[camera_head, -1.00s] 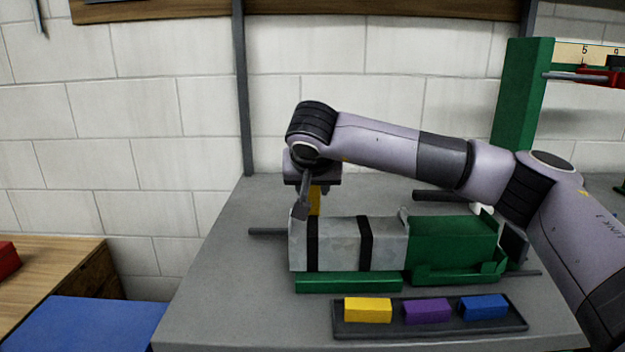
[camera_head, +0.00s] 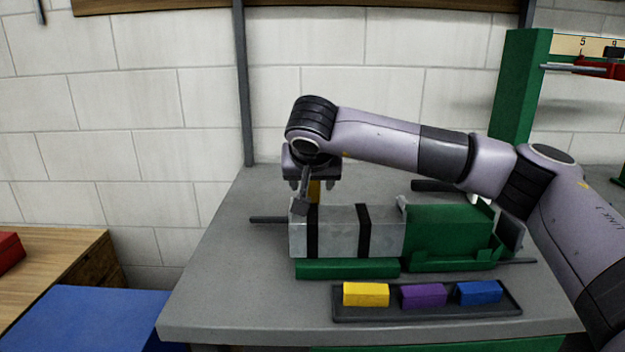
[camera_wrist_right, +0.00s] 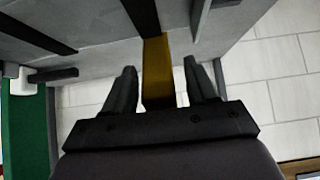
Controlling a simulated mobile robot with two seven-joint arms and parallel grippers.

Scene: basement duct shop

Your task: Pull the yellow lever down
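The yellow lever (camera_head: 314,190) stands upright at the left end of the machine, behind a grey sheet-metal duct (camera_head: 335,232) with black bands. Its lower part is hidden behind the duct in the head view. My right gripper (camera_head: 313,187) points down over the lever. In the right wrist view, the lever (camera_wrist_right: 158,75) runs between the two dark fingers of the gripper (camera_wrist_right: 162,82). The fingers are apart, with a visible gap on each side of the lever. My left gripper is not in view.
A green housing (camera_head: 450,235) sits right of the duct. A dark tray (camera_head: 425,311) with yellow, purple and blue blocks lies in front. A dark rod (camera_head: 267,220) sticks out left. The left part of the grey table (camera_head: 220,270) is clear.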

